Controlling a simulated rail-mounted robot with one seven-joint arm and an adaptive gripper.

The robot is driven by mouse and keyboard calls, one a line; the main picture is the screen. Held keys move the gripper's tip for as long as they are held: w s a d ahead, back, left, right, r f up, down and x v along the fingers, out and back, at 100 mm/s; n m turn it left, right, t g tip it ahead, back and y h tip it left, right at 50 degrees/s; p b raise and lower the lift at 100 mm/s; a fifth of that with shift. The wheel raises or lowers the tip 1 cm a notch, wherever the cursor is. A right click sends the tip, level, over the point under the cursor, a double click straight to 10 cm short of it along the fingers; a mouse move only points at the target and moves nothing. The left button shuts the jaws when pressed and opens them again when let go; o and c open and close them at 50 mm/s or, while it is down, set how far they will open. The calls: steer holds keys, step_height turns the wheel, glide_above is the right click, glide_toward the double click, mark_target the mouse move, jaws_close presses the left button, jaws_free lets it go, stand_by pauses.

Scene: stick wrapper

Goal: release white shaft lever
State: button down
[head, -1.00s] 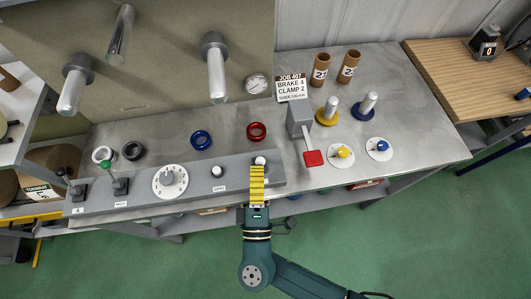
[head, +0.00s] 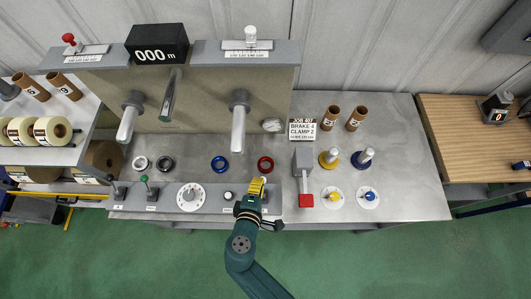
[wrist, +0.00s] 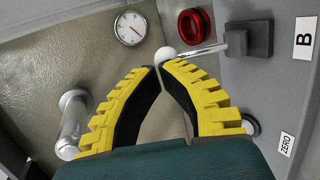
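The white shaft lever is a white ball knob (wrist: 166,54) on a thin silver rod, fixed to a grey block (wrist: 248,40) beside the label B in the wrist view. In the head view its knob (head: 263,180) shows at the right end of the grey console, just beyond my gripper (head: 256,186). In the wrist view my yellow gripper fingers (wrist: 159,66) converge until their tips nearly meet. The knob is just past the tips. I cannot tell whether they touch. Nothing shows held between the fingers.
A red ring (wrist: 194,25) lies near the lever. A round white button (wrist: 251,125) with the label ZERO is close to the right finger. A dial gauge (head: 272,125) and a grey shaft (head: 239,125) stand behind. A red-ended lever (head: 306,200) is to the right.

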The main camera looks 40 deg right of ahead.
steer(key=shift+w+d+f, duration=0.1)
steer(key=shift+w+d, duration=0.05)
steer(key=shift+w, duration=0.1)
stand_by(0.5)
steer(key=shift+s+r+p, duration=0.1)
steer(key=shift+r+p, duration=0.1)
steer(key=shift+p, duration=0.2)
steer(key=p+v, duration=0.2)
steer(key=v, duration=1.1)
steer(key=shift+r, duration=0.6)
